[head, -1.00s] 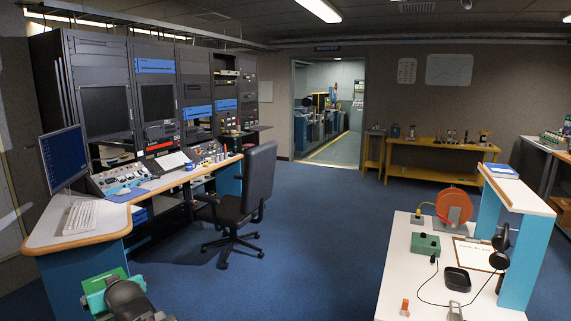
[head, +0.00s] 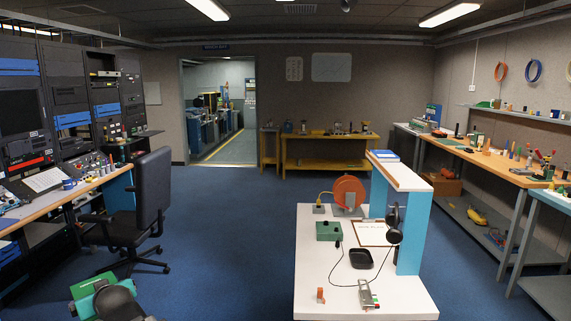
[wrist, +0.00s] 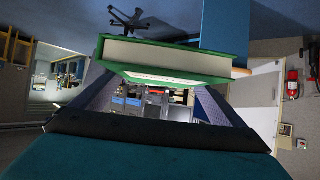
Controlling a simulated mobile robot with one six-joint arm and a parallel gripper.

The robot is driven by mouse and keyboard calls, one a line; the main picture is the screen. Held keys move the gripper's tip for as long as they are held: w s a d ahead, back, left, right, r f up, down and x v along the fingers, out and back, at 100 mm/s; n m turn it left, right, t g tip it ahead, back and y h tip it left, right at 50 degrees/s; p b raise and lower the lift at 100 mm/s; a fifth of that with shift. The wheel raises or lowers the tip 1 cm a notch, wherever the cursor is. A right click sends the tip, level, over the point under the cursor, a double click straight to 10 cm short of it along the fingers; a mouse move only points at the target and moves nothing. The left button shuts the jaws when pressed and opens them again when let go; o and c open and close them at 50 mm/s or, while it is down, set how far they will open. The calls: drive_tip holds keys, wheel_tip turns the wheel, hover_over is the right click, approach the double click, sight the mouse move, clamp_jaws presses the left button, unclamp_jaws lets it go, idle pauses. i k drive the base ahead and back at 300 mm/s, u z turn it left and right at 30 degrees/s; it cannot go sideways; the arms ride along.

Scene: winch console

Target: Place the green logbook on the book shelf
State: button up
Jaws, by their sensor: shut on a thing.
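The green logbook (head: 88,284) shows at the bottom left of the head view, held off the floor by my gripper (head: 97,297), which partly hides it. In the wrist view the logbook (wrist: 175,58) has green covers and a pale page edge, and sits tilted between the jaws of my gripper (wrist: 160,100). No shelf is labelled as the book shelf. A raised shelf with a wood-edged white top (head: 403,172) and blue side panels stands on the white table, with a blue-covered book (head: 384,155) lying on it.
An office chair (head: 150,200) stands by the console. Blue carpet between them is clear. Workbenches line the right wall.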

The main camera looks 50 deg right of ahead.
sight(406, 178)
drive_tip(key=k, duration=0.1)
drive_tip(key=z, duration=1.4)
drive_tip(key=i, duration=1)
drive_tip(key=z, duration=0.1)
drive_tip(key=k, duration=0.75)
drive_tip(key=z, duration=0.05)
